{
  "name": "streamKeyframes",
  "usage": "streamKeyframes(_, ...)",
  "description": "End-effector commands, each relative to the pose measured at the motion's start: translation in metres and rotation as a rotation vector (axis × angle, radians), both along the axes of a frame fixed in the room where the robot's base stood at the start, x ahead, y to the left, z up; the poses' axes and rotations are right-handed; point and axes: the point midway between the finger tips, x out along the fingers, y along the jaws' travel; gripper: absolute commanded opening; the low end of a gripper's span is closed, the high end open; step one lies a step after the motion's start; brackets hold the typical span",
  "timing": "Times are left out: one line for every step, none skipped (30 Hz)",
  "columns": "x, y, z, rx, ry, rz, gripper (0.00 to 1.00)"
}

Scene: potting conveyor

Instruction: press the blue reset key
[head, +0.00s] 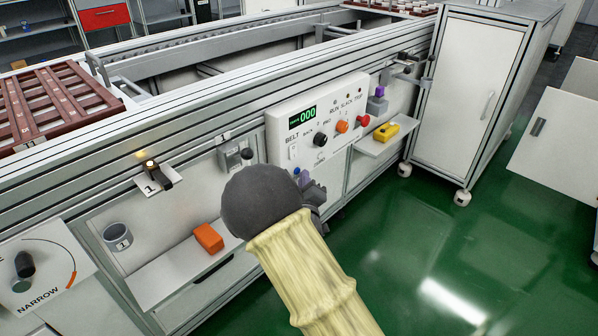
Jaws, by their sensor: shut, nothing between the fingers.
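The white control panel (348,110) is mounted on the side of the conveyor frame. A small blue spot (297,171), probably the blue key, shows at the panel's lower left edge, just above my gripper. My gripper (306,179) is shut and empty, close in front of the panel's lower part. My dark wrist and pale sleeved arm hide much of it. I cannot tell whether the fingertips touch the key. The panel also has a green 000 display (303,117), a black knob (320,140), an orange knob (342,126) and a red button (362,120).
A shelf right of the panel holds a yellow object (386,132); a purple-topped part (377,101) is above it. Left are an orange block (208,238), a grey cup (118,236) and a NARROW dial (25,265). A white cabinet (475,95) stands right; green floor is open.

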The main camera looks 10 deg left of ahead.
Motion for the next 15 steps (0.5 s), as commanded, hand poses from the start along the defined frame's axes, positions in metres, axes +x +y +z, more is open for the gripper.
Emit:
streamKeyframes(-0.0012, -0.0019, 0.0002, 0.000, 0.001, -0.001, 0.00)
streamKeyframes(-0.0018, -0.0025, 0.0002, 0.000, 0.001, -0.001, 0.00)
streamKeyframes(-0.0022, -0.0029, 0.0002, 0.000, 0.001, -0.001, 0.00)
streamKeyframes(-0.0023, -0.0029, 0.0001, 0.000, 0.000, 0.000, 0.00)
streamKeyframes(-0.0023, -0.0029, 0.0002, 0.000, 0.000, 0.000, 0.00)
streamKeyframes(-0.0023, -0.0028, 0.0001, 0.000, 0.000, 0.000, 0.00)
streamKeyframes(-0.0022, -0.0028, 0.0001, 0.000, 0.000, 0.000, 0.00)
streamKeyframes(-0.0022, -0.0027, 0.0001, 0.000, 0.000, 0.000, 0.00)
streamKeyframes(-0.0022, -0.0027, 0.0001, 0.000, 0.000, 0.000, 0.00)
streamKeyframes(-0.0022, -0.0027, 0.0001, 0.000, 0.000, 0.000, 0.00)
streamKeyframes(-0.0024, -0.0029, 0.0001, 0.000, 0.000, 0.000, 0.00)
streamKeyframes(-0.0028, -0.0036, 0.0001, 0.000, 0.000, 0.000, 0.00)
streamKeyframes(-0.0034, -0.0046, 0.0001, 0.000, 0.000, 0.000, 0.00)
streamKeyframes(-0.0042, -0.0058, 0.0001, 0.000, -0.001, -0.001, 0.00)
streamKeyframes(-0.0057, -0.0079, 0.0001, -0.001, -0.001, -0.001, 0.00)
